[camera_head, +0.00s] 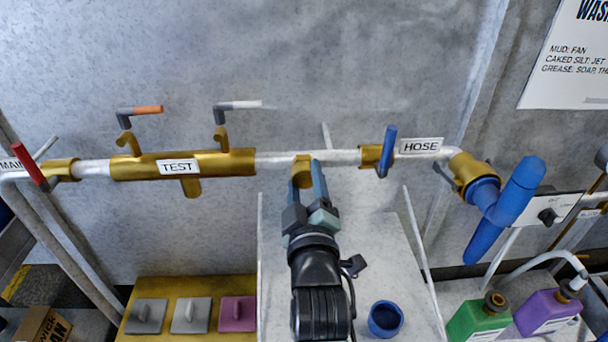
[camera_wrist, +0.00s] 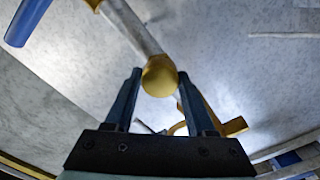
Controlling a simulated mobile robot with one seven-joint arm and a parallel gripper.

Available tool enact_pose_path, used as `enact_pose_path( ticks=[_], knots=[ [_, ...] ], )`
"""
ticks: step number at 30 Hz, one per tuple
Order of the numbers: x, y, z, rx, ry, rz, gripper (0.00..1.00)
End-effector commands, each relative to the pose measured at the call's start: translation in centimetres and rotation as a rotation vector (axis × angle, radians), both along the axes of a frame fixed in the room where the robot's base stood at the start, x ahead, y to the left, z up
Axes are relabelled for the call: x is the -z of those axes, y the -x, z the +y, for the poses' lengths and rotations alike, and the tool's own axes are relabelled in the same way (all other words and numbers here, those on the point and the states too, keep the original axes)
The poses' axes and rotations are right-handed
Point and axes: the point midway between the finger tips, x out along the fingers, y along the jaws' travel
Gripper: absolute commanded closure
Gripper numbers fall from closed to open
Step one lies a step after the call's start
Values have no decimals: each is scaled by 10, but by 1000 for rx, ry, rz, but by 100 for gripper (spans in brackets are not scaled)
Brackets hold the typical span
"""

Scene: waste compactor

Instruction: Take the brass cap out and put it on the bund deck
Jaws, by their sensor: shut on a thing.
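The brass cap (camera_head: 301,175) is a short, gold-coloured round piece at the white pipe, between the TEST and HOSE labels. My gripper (camera_head: 306,180) is shut on it, with one blue finger on each side. The wrist view shows the cap's round face (camera_wrist: 159,76) between the fingertips (camera_wrist: 159,88), in front of the pipe. I cannot tell whether the cap still touches the pipe. A grey deck with raised side edges (camera_head: 385,250), which looks like the bund deck, lies below my gripper; my arm hides part of it.
A blue cup (camera_head: 385,320) stands on the grey deck. A brass TEST manifold (camera_head: 200,164) is at left, with valve handles above. A blue hose fitting (camera_head: 505,205) and green (camera_head: 480,318) and purple (camera_head: 548,311) bottles are at right. The deck's middle right looks clear.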

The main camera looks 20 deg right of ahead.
Motion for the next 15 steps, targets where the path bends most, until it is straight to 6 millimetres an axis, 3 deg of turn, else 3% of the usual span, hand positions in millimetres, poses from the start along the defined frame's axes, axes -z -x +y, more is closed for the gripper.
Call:
enact_pose_path(
  ticks=[5,15],
  knots=[
    [1,0,-2,3,44,9,100],
    [1,1,-2,3,413,84,100]
  ],
)
